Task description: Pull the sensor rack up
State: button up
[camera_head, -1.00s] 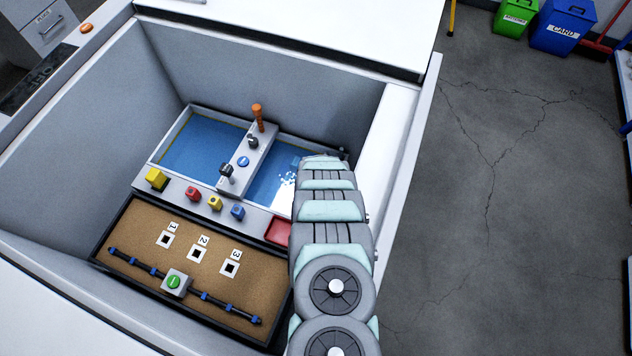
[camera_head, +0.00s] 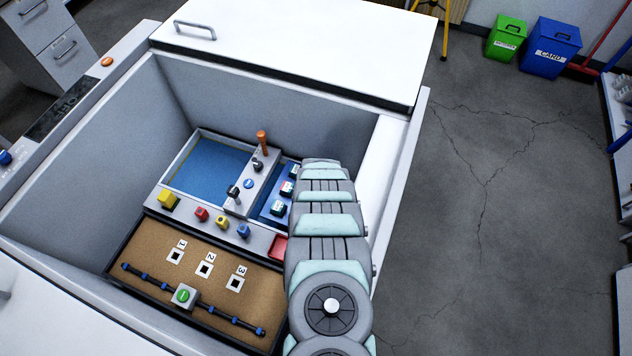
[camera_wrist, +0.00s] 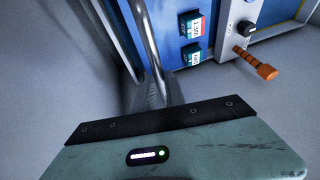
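The sensor rack is a blue panel (camera_head: 269,213) with dark, labelled sensors on it, standing in the right basin in the head view. Up close in the wrist view, two sensors, one (camera_wrist: 193,27) and another (camera_wrist: 191,54), show white and coloured labels. A metal bar (camera_wrist: 146,35) runs along the rack's side. My gripper's dark fingers (camera_wrist: 156,92) meet at the bar's near end and appear shut on it; the exact contact is partly hidden by my gripper's body. In the head view my arm hides the gripper and the rack's right part.
The left basin (camera_head: 210,168) holds blue water. An orange-handled lever (camera_head: 262,138) stands on the divider. A brown board (camera_head: 150,245) with numbered holes lies in front. High grey walls (camera_head: 290,105) enclose all this.

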jog(key=o, duration=0.4)
jog(key=shift+r, duration=0.2)
jog(key=p+v, duration=0.8)
jog(key=v, duration=0.2)
jog(key=shift+s+r, duration=0.1)
jog(key=shift+r, duration=0.15)
dwell(0.4)
